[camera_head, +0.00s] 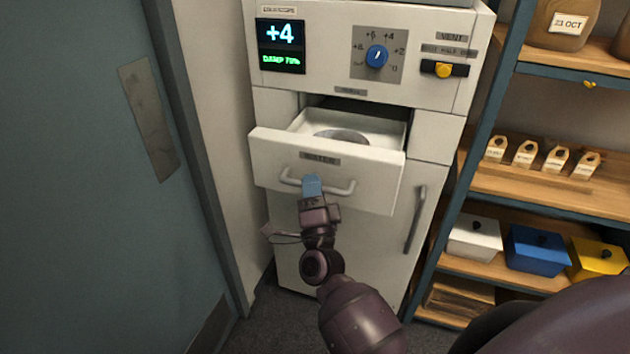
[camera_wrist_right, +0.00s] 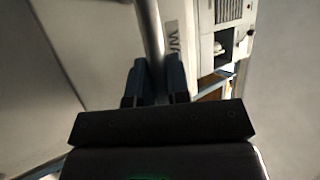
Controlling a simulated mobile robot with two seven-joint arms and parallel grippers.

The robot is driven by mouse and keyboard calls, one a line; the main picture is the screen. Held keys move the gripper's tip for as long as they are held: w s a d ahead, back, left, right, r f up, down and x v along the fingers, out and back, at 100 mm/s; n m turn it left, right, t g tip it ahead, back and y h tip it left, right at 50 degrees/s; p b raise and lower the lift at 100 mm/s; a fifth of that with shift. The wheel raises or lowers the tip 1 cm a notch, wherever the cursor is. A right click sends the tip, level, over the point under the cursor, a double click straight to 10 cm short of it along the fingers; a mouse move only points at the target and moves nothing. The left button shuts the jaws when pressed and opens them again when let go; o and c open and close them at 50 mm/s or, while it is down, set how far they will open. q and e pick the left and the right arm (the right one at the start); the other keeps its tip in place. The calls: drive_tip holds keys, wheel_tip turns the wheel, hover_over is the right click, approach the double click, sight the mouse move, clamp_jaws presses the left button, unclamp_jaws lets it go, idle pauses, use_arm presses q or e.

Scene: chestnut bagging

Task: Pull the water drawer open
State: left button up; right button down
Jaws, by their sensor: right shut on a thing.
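The water drawer (camera_head: 325,171) is a white drawer in the white cabinet, labelled on its front. It stands partly pulled out, and its inside shows a round grey thing (camera_head: 342,136) in the white tray. A metal bar handle (camera_head: 342,190) runs across its front. My right gripper (camera_head: 312,186) is shut on this handle, near its left half. In the right wrist view the handle (camera_wrist_right: 150,40) passes between the two blue fingers of the right gripper (camera_wrist_right: 154,82). My left gripper is not in view.
Above the drawer are a display (camera_head: 281,46) reading +4, a blue dial (camera_head: 377,56) and a yellow slider (camera_head: 444,69). A lower door has a vertical handle (camera_head: 415,220). Shelves with lidded boxes (camera_head: 538,249) stand at right; a grey-blue door (camera_head: 90,180) is at left.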

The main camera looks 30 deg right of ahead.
drive_tip(key=shift+s+a, duration=0.2)
drive_tip(key=shift+a, duration=0.05)
drive_tip(key=c, duration=1.4)
unclamp_jaws()
drive_tip(key=shift+s+f, duration=0.1)
drive_tip(key=b+v, duration=0.2)
drive_tip(key=v, duration=0.8)
drive_tip(key=shift+s+f, duration=0.2)
drive_tip(key=shift+a, duration=0.1)
